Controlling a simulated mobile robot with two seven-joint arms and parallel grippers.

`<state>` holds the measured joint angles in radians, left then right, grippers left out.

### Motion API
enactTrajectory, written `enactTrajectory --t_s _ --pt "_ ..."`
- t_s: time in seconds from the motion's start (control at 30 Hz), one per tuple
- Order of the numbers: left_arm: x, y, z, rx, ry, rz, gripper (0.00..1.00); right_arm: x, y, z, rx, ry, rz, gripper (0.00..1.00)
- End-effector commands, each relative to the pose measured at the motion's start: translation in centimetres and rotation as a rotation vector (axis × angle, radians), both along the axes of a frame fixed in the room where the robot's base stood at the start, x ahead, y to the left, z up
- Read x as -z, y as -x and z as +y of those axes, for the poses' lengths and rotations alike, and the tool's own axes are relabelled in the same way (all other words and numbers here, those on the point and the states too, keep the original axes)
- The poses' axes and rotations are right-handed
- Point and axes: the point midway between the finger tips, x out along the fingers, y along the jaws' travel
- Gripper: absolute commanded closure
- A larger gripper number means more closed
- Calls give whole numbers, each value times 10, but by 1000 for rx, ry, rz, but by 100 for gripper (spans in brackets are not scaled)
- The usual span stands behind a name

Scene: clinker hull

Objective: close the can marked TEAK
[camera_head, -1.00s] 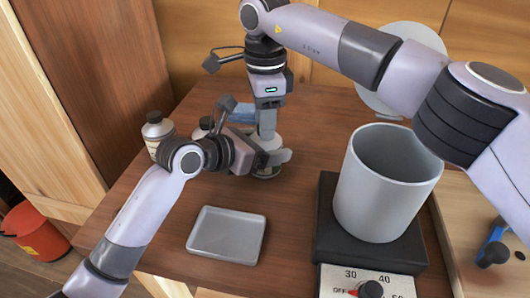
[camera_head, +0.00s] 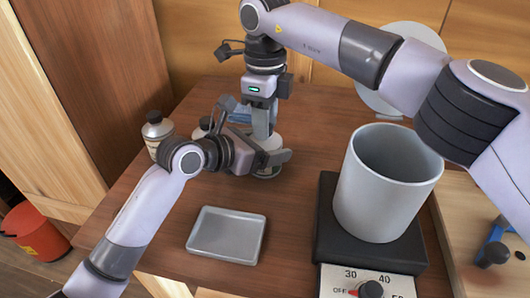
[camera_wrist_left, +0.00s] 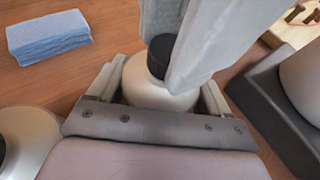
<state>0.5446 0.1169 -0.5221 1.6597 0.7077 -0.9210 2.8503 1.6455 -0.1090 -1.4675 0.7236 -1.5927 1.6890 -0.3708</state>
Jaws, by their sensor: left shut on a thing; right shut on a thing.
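A pale can (camera_head: 268,172) stands on the brown bench; its label cannot be read. My left gripper (camera_head: 272,156) is shut around its body from the side. In the left wrist view the can's white shoulder (camera_wrist_left: 155,93) sits between the fingers, under a black cap (camera_wrist_left: 160,52). My right gripper (camera_head: 263,128) comes straight down from above and is shut on the black cap, its pale fingers on either side. The cap is on the can's neck; how tight it sits cannot be seen.
Two other cans, one capped (camera_head: 157,132) and one partly hidden (camera_head: 203,127), stand at the left. A blue folded cloth (camera_wrist_left: 48,36) lies behind. A grey tray (camera_head: 227,236) lies in front. A large pot (camera_head: 385,190) on a dark heater (camera_head: 325,235) stands right.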

Motion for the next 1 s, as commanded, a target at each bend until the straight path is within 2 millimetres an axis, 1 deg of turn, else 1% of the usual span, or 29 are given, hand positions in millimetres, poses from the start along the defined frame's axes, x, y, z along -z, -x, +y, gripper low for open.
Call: enactTrajectory --t_s 0.17,0.2,0.23,0.27,0.57,0.67,0.9,1.0 --pt "1 0 0 -1 0 1 100 0 0 0 -2 1 0 100" --pt "1 0 0 -1 0 1 100 0 0 0 -3 1 0 54" --pt "1 0 0 -1 0 1 100 0 0 0 -3 1 0 44" --pt "1 0 0 -1 0 1 100 0 0 0 -3 1 0 41" --pt "1 0 0 0 -1 1 100 -2 0 0 -5 0 0 41" --pt "1 0 0 0 -1 1 100 -9 0 1 -5 -1 -1 41" --pt "1 0 0 0 -1 1 100 -40 0 1 -4 -1 -1 41" --pt "1 0 0 0 -1 1 100 -46 0 1 -6 -1 0 41"
